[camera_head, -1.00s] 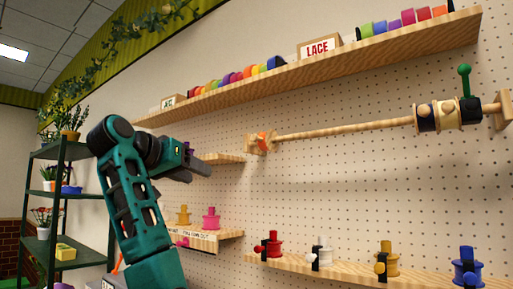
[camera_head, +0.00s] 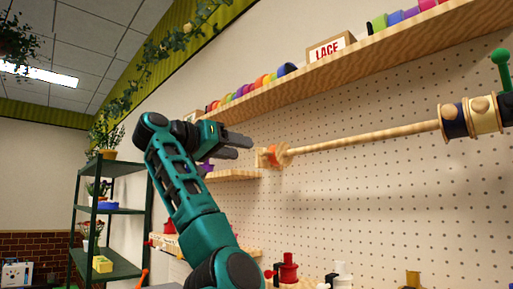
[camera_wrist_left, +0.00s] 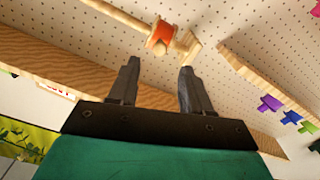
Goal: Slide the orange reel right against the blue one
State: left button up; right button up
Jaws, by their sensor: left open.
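The orange reel (camera_head: 274,156) sits at the left end of a wooden rod (camera_head: 365,137) on the pegboard. It also shows in the left wrist view (camera_wrist_left: 163,39), beyond the fingertips. The blue reel (camera_head: 454,121) is near the rod's right end, beside a cream reel (camera_head: 484,115). A long bare stretch of rod lies between the orange and blue reels. My left gripper (camera_head: 251,147) is open and empty, to the left of the orange reel and apart from it. In the left wrist view its two fingers (camera_wrist_left: 157,80) stand apart with nothing between. My right gripper is not in view.
A wooden shelf (camera_head: 350,68) with colourful rolls and a LACE sign (camera_head: 327,48) runs above the rod. A small shelf (camera_head: 234,175) is below my left gripper. Several spools stand along the bottom. A green rack (camera_head: 112,211) stands at the left.

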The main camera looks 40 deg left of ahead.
aim_at(261, 152)
pick_arm(q)
jog(key=w, duration=0.2)
jog(key=w+p, duration=0.1)
jog(key=w, duration=0.3)
jog(key=shift+w+d, duration=0.3)
grip_shut()
dwell(0.4)
